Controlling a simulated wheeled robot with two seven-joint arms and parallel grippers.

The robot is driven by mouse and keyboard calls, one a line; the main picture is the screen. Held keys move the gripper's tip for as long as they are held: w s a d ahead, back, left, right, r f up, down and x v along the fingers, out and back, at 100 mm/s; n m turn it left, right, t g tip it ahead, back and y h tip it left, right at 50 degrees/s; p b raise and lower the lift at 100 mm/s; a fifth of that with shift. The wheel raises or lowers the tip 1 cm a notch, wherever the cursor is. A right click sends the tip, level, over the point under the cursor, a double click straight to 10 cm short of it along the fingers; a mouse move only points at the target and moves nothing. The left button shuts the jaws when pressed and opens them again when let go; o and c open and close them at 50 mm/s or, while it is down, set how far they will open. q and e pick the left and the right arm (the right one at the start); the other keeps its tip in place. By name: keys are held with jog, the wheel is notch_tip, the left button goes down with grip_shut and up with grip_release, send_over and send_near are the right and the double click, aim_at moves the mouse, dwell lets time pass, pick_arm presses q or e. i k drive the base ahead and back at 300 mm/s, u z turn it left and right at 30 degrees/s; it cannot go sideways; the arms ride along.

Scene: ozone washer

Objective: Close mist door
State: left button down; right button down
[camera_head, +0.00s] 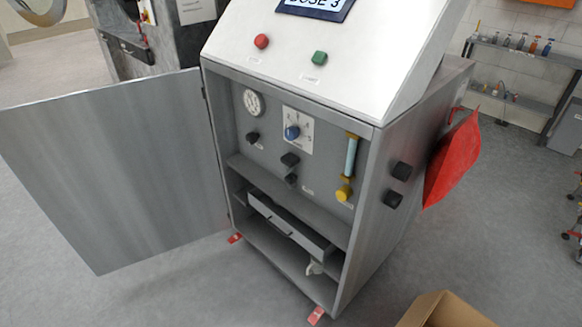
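The mist door (118,165) is a flat grey metal panel in the head view. It is hinged on the left front edge of the grey cabinet (366,230) and stands wide open, swung out to the left. The cabinet front is exposed, showing a round gauge (254,102), a blue knob (292,132), black knobs, a yellow-ended tube (350,160) and a drawer (290,226) on a lower shelf. The drawer's exact position is hard to tell. Neither of my grippers is in view.
A cardboard box (446,311) stands on the floor at the bottom right. A red sheet-like thing (450,160) hangs on the cabinet's right side. Shelves with bottles (520,60) stand at the back right.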

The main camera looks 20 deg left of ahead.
aim_at(127, 172)
jog(key=k, duration=1)
jog(key=u, duration=2.65)
jog(key=i, duration=5.55)
jog(key=z, duration=3.25)
